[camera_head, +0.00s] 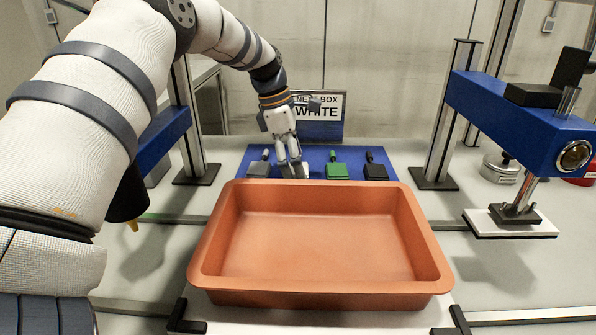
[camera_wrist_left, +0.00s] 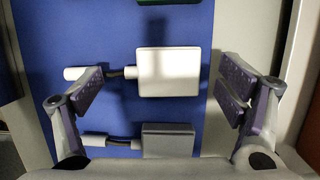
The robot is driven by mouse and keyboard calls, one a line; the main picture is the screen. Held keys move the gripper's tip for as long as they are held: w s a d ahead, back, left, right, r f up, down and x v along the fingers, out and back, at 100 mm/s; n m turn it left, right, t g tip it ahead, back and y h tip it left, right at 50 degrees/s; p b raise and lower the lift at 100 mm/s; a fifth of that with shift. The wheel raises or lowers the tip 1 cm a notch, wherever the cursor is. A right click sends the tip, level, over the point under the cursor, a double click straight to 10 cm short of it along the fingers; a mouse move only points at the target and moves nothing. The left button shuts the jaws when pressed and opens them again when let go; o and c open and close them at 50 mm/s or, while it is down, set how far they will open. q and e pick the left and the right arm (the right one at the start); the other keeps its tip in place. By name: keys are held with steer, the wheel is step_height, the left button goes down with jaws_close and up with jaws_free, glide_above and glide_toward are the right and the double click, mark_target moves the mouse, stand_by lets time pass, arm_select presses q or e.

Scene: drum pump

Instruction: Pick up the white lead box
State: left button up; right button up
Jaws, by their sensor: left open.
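The white lead box (camera_wrist_left: 168,72) lies on a blue mat (camera_wrist_left: 108,30) with its short lead and plug to the left, as the left wrist view shows. In the head view the white box (camera_head: 304,170) is partly hidden by my left gripper (camera_head: 291,168). This gripper points down at the mat, open and empty. In the left wrist view its fingers (camera_wrist_left: 163,85) stand on either side of the white box, with a gap on both sides. The left finger is near or over the lead; I cannot tell if it touches. My right gripper is not in view.
A grey box (camera_head: 258,169) lies left of the white one; green (camera_head: 336,170) and black (camera_head: 376,171) boxes lie right. Behind stands a sign (camera_head: 318,106) reading "WHITE". An empty orange tray (camera_head: 320,299) stands in front. A blue machine (camera_head: 515,120) is at the right.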

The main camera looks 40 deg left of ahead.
arm_select(q)
steer(key=c, duration=1.3)
